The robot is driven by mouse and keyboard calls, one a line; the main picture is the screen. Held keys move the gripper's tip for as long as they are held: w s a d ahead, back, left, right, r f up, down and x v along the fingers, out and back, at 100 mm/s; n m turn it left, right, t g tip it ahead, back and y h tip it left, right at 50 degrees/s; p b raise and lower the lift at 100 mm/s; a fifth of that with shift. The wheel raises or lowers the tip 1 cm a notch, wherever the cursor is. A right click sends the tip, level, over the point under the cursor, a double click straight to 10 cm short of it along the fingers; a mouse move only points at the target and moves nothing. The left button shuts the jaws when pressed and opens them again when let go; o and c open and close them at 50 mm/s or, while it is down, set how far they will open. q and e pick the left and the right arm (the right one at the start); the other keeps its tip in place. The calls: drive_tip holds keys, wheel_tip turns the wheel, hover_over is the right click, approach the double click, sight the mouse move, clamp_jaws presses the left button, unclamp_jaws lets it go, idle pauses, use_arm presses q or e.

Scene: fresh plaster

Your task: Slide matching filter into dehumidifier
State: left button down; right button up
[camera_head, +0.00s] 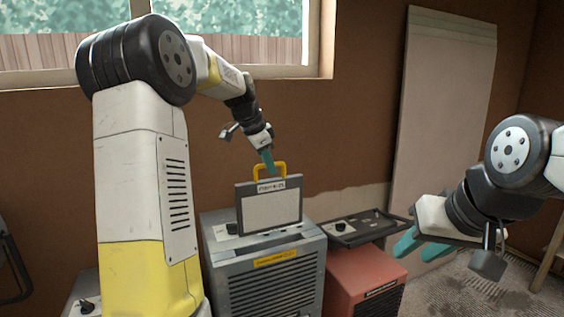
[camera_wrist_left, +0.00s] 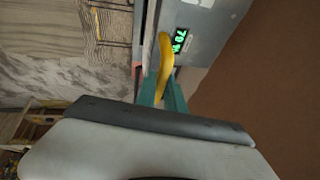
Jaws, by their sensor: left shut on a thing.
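The filter (camera_head: 270,208) is a flat pale panel in a dark grey frame, with a label on its top edge and a yellow handle (camera_head: 269,166). My left gripper (camera_head: 267,160) is shut on this handle, which also shows between its teal fingers in the left wrist view (camera_wrist_left: 164,62). The filter is roughly upright at the top of the grey dehumidifier (camera_head: 270,282), which has a yellow label and a louvred front. I cannot tell whether its lower edge is inside a slot. My right gripper (camera_head: 424,246) is open and empty at the right.
A red dehumidifier (camera_head: 362,282) with a dark top (camera_head: 365,228) stands right of the grey one. Another pale unit (camera_head: 84,305) is partly hidden behind my left arm. A tall board (camera_head: 448,110) leans on the wall. A lit green display (camera_wrist_left: 181,40) shows in the left wrist view.

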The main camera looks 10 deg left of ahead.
sight(269, 230)
use_arm(q)
drive_tip(key=shift+f, duration=10.85)
drive_tip(key=shift+a, duration=0.15)
drive_tip(key=shift+f, duration=0.2)
drive_tip(key=shift+f, duration=0.35)
drive_tip(key=c, duration=1.4)
unclamp_jaws()
drive_tip(key=shift+o, duration=0.2)
drive_tip(key=shift+f, duration=0.1)
drive_tip(key=shift+s, duration=0.1)
